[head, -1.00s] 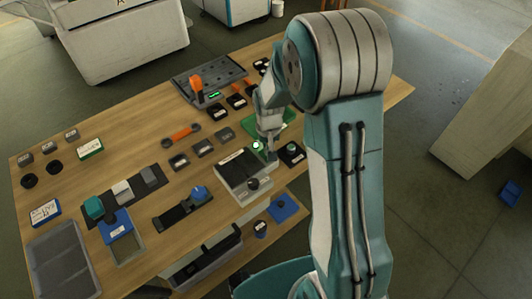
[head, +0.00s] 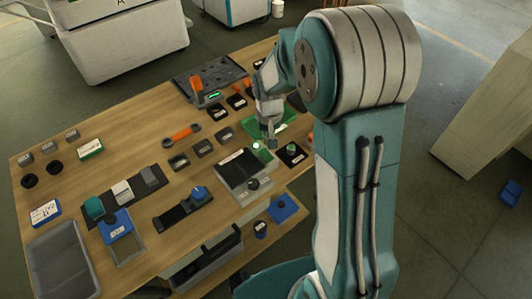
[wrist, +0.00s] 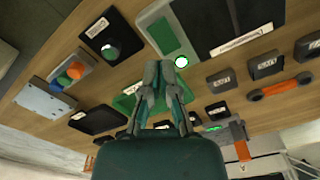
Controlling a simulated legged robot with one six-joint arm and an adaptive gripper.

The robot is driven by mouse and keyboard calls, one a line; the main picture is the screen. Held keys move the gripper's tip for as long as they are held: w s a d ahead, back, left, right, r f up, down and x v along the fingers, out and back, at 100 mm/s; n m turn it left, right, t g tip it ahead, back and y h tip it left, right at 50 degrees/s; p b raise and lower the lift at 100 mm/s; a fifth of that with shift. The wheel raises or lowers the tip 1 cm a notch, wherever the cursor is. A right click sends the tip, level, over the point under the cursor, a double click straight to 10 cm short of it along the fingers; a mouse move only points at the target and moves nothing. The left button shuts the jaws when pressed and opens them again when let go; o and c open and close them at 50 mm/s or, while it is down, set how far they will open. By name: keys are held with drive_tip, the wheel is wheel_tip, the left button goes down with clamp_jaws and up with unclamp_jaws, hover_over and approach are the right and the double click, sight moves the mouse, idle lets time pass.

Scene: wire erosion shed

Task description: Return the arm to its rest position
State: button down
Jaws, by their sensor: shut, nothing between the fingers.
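The lit button (wrist: 181,62) shows right beside the fingertips there. My arm is bent, with its large teal and white links on the right side of the head view. A green tray (head: 283,127) lies behind and partly under the gripper, and the arm hides part of it.
An orange wrench-shaped tool (head: 181,132) and several small dark boxes lie left of my gripper. A black box with a dark green knob (head: 292,153) stands to its right. A grey bin (head: 62,262) is at the front left. Bare wood shows at the table's back left.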

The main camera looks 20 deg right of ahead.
drive_tip(key=s+r+t, duration=0.3)
drive_tip(key=s+r, duration=0.5)
drive_tip(key=r, duration=0.6)
drive_tip(key=s+r+n+t, duration=0.1)
drive_tip(key=s+r, duration=0.5)
drive_tip(key=s, duration=0.7)
drive_tip(key=shift+r+n+t, duration=0.2)
drive_tip(key=shift+n+t, duration=0.1)
drive_tip(key=shift+t, duration=0.5)
drive_tip(key=shift+s, duration=0.1)
